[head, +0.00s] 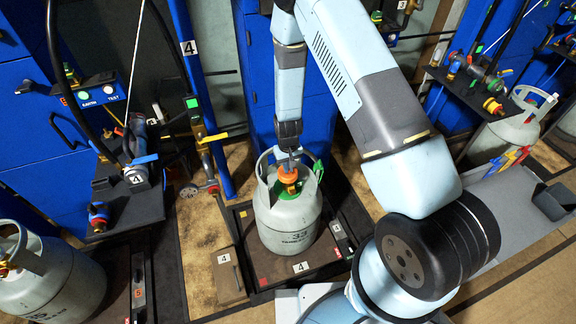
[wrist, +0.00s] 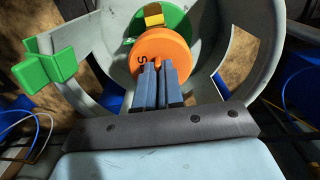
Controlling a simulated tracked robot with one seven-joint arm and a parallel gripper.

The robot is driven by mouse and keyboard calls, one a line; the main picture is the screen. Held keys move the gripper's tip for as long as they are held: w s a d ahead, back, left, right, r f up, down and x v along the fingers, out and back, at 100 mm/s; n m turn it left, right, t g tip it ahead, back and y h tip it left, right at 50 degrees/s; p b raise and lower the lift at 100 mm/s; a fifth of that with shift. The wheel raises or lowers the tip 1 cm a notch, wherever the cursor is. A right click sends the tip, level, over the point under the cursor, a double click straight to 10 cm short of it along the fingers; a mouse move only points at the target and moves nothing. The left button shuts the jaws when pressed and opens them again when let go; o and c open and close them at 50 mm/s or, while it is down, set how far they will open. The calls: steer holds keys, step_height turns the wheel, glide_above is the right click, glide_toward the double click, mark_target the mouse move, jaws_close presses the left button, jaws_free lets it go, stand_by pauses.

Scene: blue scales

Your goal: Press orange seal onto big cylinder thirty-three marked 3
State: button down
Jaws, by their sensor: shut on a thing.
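A big grey cylinder (head: 287,222) printed with 33 stands upright on a dark scale platform (head: 262,270) in the middle of the head view. White labels reading 4 sit around this platform. My gripper (head: 288,160) points down inside the cylinder's open collar. It is shut on the orange seal (head: 288,176), which also shows at the fingertips in the wrist view (wrist: 165,48). A green part and a brass valve piece (wrist: 153,15) show just beyond the seal. I cannot tell whether the seal touches the valve.
The collar wall (wrist: 228,45) curves closely around my fingers, and a green handle (wrist: 48,65) stands at its left. Another grey cylinder (head: 50,280) stands at lower left, and one (head: 505,130) at right. Blue cabinets and a blue post (head: 205,90) with hoses stand behind.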

steer(key=c, duration=1.2)
jaws_free()
steer(key=d+r+t, duration=0.1)
steer(key=d+r, duration=0.1)
steer(key=r, duration=1.3)
steer(key=d+r, duration=0.3)
steer(key=r, duration=1.3)
steer(key=s+d+r+m+t+y, duration=0.1)
steer(key=s+d+r, duration=0.2)
steer(key=r, duration=0.3)
steer(key=s+d+r+m+t, duration=0.1)
steer(key=s+d+r, duration=0.15)
steer(key=r, duration=0.45)
steer(key=s+d+r+t, duration=0.1)
steer(key=s+d+r, duration=0.1)
steer(key=s+r, duration=0.2)
steer(key=s+d+r, duration=0.3)
steer(key=s+r, duration=0.1)
steer(key=s, duration=0.5)
steer(key=s+d+r+m+t+h, duration=0.1)
steer(key=s+d+r, duration=0.2)
steer(key=s+r, duration=0.2)
steer(key=shift+s+d+t, duration=0.25)
steer(key=shift+s+t, duration=0.05)
steer(key=shift+s, duration=0.65)
